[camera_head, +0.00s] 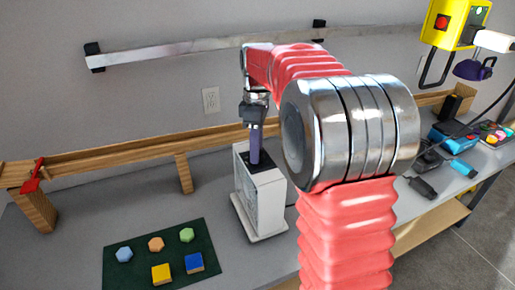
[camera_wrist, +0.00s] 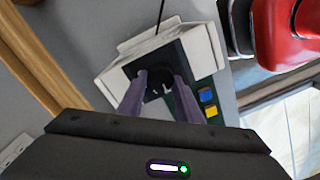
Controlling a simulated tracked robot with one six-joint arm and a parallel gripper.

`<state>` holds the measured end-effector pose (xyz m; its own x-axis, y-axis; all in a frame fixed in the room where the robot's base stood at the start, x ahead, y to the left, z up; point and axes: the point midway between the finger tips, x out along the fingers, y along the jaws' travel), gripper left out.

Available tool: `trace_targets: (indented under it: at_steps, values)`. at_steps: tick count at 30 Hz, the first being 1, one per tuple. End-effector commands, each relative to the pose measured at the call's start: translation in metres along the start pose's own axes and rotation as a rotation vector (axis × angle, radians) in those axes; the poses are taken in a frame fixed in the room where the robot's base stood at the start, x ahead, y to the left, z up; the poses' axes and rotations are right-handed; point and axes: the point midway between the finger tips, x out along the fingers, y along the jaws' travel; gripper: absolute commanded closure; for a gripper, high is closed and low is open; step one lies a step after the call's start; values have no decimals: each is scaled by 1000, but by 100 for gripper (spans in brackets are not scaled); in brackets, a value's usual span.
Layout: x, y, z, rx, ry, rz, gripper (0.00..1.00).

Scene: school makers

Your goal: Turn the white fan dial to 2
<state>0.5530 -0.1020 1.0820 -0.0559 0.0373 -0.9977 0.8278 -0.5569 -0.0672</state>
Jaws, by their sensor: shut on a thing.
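The white fan (camera_head: 266,200) is a box-shaped unit standing upright on the grey bench, with a grille on its left side. In the wrist view its white casing (camera_wrist: 201,50) carries a dark panel on top. The black dial (camera_wrist: 155,88) sits on that panel, with small white marks beside it. My gripper (camera_head: 255,158) points down onto the fan's top. In the wrist view its purple fingers (camera_wrist: 160,80) stand on either side of the dial and are shut on it. The fingers partly hide the dial, and I cannot read its setting.
A dark green mat (camera_head: 130,258) with several coloured blocks lies left of the fan. A wooden rail (camera_head: 110,156) runs along the back wall, with a red piece (camera_head: 33,177) at its left. Tools and a blue box (camera_head: 449,133) are at the right.

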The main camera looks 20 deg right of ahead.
Motion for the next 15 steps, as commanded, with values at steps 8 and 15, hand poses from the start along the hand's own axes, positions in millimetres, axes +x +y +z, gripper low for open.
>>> trace_targets:
  at_steps: [8, 15]
  values:
    - [0, 3, 4, 2, 0, 1, 91]
    - [0, 1, 0, 18, 1, 1, 91]
